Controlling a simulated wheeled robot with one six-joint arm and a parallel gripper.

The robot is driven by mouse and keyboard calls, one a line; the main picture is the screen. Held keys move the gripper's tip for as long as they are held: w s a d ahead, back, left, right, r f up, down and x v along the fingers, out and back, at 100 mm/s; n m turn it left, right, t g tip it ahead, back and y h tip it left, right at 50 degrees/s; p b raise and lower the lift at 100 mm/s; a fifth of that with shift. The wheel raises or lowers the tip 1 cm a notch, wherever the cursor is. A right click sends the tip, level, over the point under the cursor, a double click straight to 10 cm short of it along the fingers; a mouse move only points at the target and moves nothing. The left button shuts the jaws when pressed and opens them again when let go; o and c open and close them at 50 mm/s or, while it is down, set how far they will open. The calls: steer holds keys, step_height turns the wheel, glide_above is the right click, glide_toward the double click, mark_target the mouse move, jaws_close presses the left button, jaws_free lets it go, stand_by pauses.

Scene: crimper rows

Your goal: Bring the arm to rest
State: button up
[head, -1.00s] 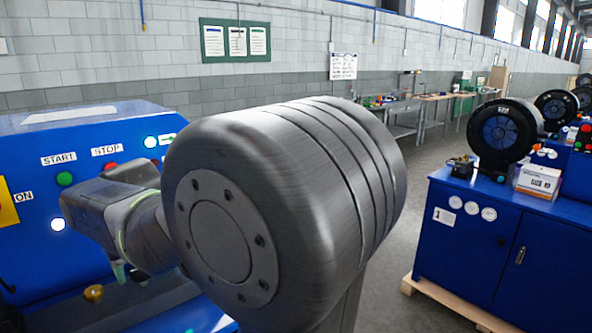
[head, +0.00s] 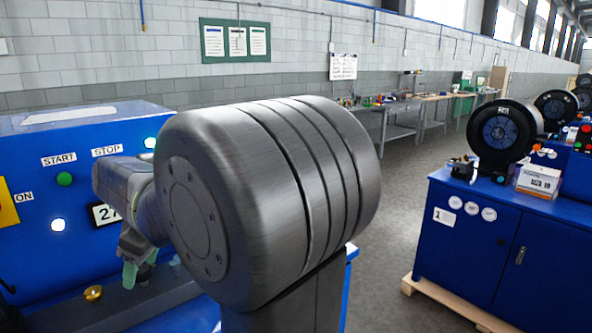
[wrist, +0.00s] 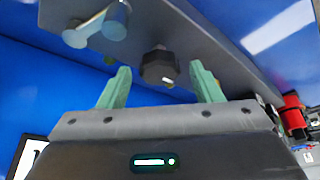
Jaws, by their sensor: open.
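My gripper (head: 137,272) has green fingers that hang in front of the blue machine (head: 30,255), above its grey ledge, at the lower left of the head view. In the wrist view my gripper (wrist: 160,86) has its two green fingers wide apart, with nothing held between them. A dark hexagonal fitting (wrist: 158,66) appears beyond the gap between the fingers, apart from them. My large grey arm link fills the middle of the head view and hides part of the machine.
A brass knob (head: 93,293) sits near the ledge. A blue cabinet (head: 470,245) stands at right. Open floor (head: 405,190) lies between.

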steer(key=shift+w+n+g, duration=0.15)
steer(key=shift+n+g, duration=0.55)
steer(key=shift+n, duration=1.1)
